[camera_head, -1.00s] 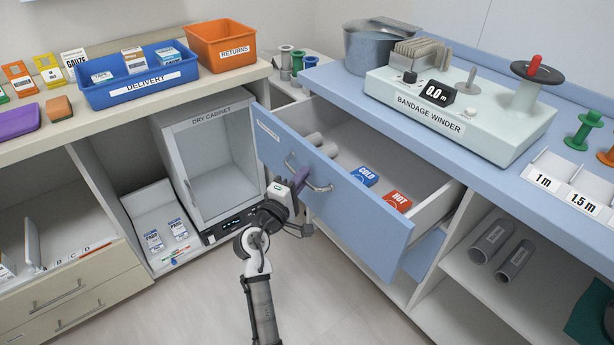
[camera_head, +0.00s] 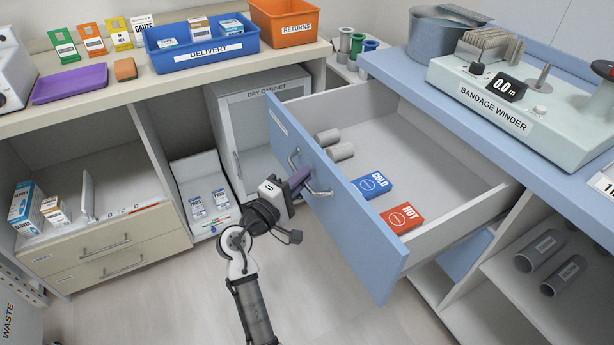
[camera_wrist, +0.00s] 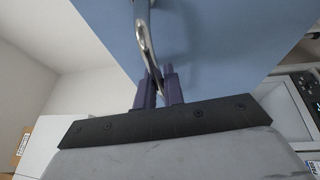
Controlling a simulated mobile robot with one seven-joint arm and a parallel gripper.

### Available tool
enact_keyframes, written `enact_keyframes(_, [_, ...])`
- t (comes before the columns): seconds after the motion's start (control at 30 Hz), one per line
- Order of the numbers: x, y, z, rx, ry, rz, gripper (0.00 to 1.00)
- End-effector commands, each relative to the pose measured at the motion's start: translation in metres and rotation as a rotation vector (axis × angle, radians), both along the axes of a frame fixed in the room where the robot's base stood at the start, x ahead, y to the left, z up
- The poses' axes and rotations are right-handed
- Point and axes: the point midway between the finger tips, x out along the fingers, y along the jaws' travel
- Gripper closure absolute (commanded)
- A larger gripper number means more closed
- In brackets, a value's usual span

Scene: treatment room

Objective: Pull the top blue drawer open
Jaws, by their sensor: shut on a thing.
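The top blue drawer (camera_head: 345,215) stands well out from the blue counter in the head view, its inside showing. Its metal bar handle (camera_head: 319,191) is on the front panel. My gripper (camera_head: 303,181) is at the handle, its purple fingers closed around the bar. In the wrist view the two fingers (camera_wrist: 159,86) sit on either side of the curved handle (camera_wrist: 143,35), with the blue front behind. Inside the drawer lie a blue COLD pack (camera_head: 372,184), a red HOT pack (camera_head: 402,218) and grey rolls (camera_head: 340,151).
The dry cabinet (camera_head: 262,97) stands left of the drawer, close to its front panel. The bandage winder (camera_head: 530,90) is on the blue counter (camera_head: 420,85). Grey tubes (camera_head: 541,251) lie on the shelf at right. The floor (camera_head: 180,290) in front is clear.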

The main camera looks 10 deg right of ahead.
Motion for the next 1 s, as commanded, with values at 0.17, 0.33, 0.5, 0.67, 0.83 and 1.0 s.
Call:
enact_keyframes(0.17, [0.0,0.0,0.0,0.001,0.0,-0.002,1.0])
enact_keyframes(0.33, [0.0,-0.001,0.0,0.0,0.0,-0.001,0.8])
enact_keyframes(0.5, [0.0,0.0,0.0,0.0,0.0,-0.001,0.69])
enact_keyframes(0.67, [0.0,0.0,0.0,0.0,0.0,0.0,0.69])
enact_keyframes(0.83, [-0.007,0.009,-0.002,0.0,0.0,0.003,0.69])
enact_keyframes(1.0, [-0.029,0.033,-0.007,0.0,0.002,0.005,0.69])
